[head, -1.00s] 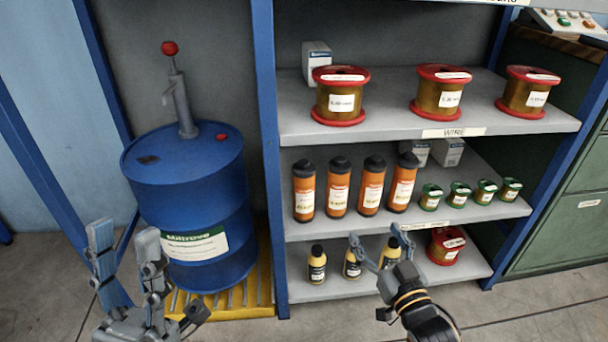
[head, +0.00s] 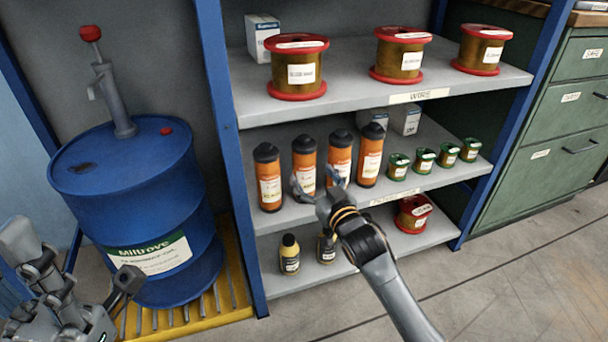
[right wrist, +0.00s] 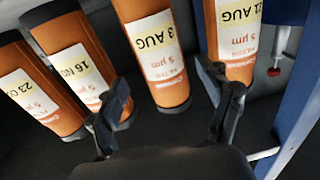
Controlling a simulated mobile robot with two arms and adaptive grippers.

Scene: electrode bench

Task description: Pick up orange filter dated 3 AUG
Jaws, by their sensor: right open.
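Several orange filters with black caps stand in a row on the middle shelf. The filter dated 3 AUG (right wrist: 153,55) faces me in the right wrist view, its label upside down; it appears to be the second from the left in the head view (head: 304,165). My right gripper (head: 320,186) is open in front of the row. In the right wrist view, its fingers (right wrist: 168,100) are spread on either side of the 3 AUG filter's lower part, with no clear contact. My left gripper (head: 65,280) is at the lower left, its fingers apart and empty.
Neighbouring filters stand close: one reading 16 NO (right wrist: 75,75) and one ending in 1 AUG (right wrist: 236,35). Green-labelled small spools (head: 424,160) are to the right. Yellow bottles (head: 290,255) stand on the shelf below. A blue post (head: 222,150) and drum (head: 130,200) are left.

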